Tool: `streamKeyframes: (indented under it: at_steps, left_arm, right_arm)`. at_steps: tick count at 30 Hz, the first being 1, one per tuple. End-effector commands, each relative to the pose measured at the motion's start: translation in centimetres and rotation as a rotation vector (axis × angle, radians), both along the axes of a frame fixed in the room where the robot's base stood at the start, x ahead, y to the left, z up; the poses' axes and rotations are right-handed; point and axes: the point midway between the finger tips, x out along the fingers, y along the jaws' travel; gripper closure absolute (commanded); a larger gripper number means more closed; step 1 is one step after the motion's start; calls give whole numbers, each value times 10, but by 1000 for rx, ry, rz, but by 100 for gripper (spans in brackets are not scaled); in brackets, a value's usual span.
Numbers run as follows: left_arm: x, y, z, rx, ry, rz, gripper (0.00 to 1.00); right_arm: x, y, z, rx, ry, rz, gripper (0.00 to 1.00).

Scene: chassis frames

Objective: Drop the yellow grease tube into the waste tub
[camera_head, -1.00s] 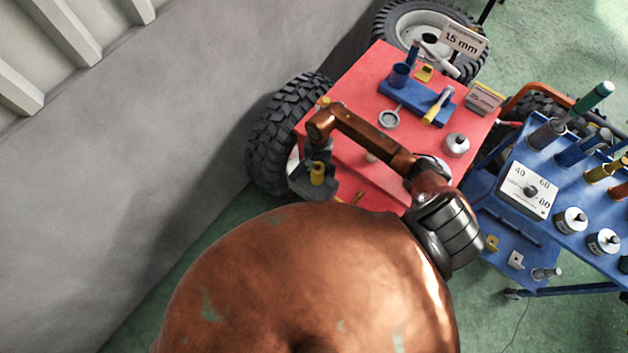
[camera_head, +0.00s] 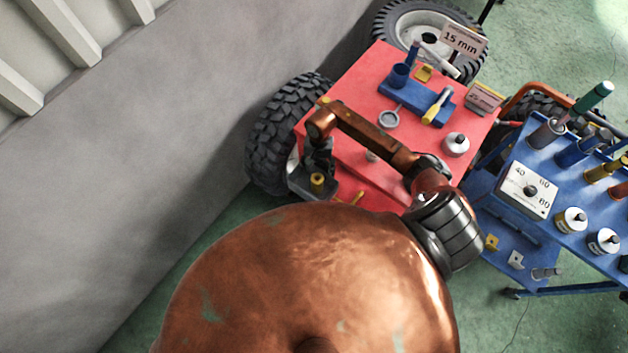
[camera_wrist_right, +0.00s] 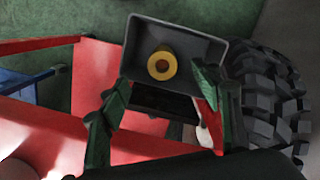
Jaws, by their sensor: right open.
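The yellow grease tube (camera_wrist_right: 162,66) stands end-on inside the dark grey waste tub (camera_wrist_right: 213,47) in the right wrist view, its round end with a dark centre facing the camera. In the head view the tube (camera_head: 317,181) shows as a small yellow ring in the tub (camera_head: 298,188) at the red cart's near left corner. My right gripper (camera_head: 318,164) is just above the tub. In the right wrist view its green fingers (camera_wrist_right: 162,78) are spread apart, with nothing between them; the tube lies beyond the tips. My left gripper is not in view.
The red cart top (camera_head: 353,88) carries a blue holder (camera_head: 405,98) and a small metal canister (camera_head: 455,144). A big black tyre (camera_head: 272,130) stands left of the cart by the grey wall. A blue cart (camera_head: 560,215) with several tools is at right.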

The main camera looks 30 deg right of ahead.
Motion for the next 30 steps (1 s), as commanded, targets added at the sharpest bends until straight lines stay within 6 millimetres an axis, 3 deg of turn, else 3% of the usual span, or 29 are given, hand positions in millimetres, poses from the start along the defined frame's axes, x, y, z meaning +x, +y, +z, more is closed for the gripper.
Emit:
streamKeyframes:
  at_steps: [15, 21, 30]
  left_arm:
    - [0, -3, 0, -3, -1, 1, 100]
    - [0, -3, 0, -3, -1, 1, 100]
    - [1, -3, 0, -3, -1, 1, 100]
  right_arm:
    - [10, -7, 96, -2, -3, 1, 42]
    - [10, -8, 110, -1, 0, 0, 42]
    - [10, -8, 111, 0, 0, 0, 42]
